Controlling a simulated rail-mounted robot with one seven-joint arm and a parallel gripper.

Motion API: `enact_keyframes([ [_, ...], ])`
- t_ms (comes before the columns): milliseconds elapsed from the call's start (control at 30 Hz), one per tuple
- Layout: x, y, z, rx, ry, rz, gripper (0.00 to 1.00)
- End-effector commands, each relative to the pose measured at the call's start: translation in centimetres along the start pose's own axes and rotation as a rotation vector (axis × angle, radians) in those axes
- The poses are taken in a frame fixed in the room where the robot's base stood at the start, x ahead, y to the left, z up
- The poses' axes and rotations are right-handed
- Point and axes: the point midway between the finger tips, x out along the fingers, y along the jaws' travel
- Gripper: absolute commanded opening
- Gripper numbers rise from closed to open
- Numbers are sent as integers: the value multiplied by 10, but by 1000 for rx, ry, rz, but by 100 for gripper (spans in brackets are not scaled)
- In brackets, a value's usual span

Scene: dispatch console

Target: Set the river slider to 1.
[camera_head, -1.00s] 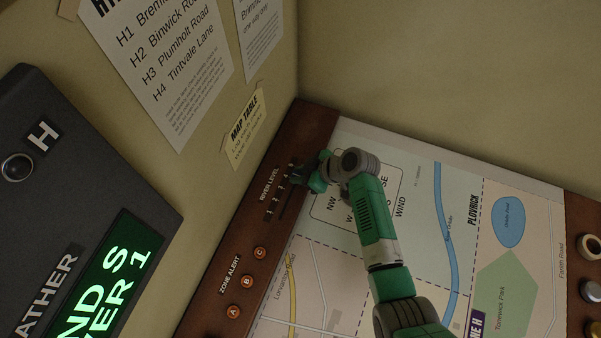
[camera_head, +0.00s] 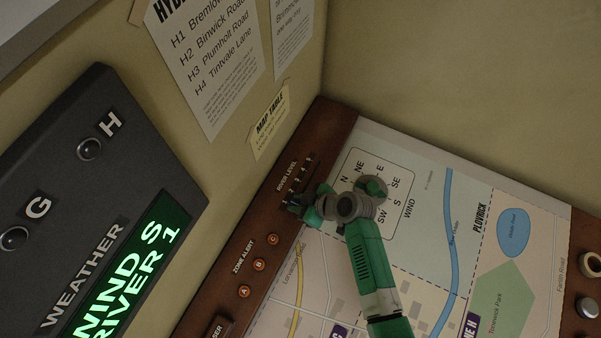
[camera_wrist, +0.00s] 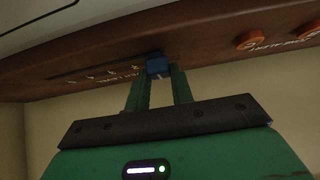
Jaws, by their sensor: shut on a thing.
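The river slider's blue knob (camera_wrist: 157,65) shows in the wrist view at the end of my gripper (camera_wrist: 158,76). The two green fingers are shut on it, one on each side. In the head view my gripper (camera_head: 302,209) is at the lower end of the river level scale (camera_head: 298,176), beside its lowest mark; the knob is mostly hidden there. The small scale numbers are hard to read. The green weather display (camera_head: 133,270) reads WIND S and RIVER 1.
Orange zone alert buttons (camera_head: 259,265) lie below the slider on the same brown wooden edge. The wind dial (camera_head: 383,168) and the map (camera_head: 425,262) lie right of it, under my arm. A wall with notices (camera_head: 203,62) rises behind the slider.

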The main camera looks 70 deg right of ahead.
Motion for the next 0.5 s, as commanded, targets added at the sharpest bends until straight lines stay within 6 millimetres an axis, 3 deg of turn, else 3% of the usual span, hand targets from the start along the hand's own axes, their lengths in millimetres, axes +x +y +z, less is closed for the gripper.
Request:
enact_keyframes([
  [67, 0, -2, -2, -1, 3, -5, 0],
  [100, 0, -2, -2, -1, 3, -6, 25],
  [200, 0, -2, -2, -1, 3, -6, 45],
  [500, -3, -1, -1, -1, 2, -4, 45],
])
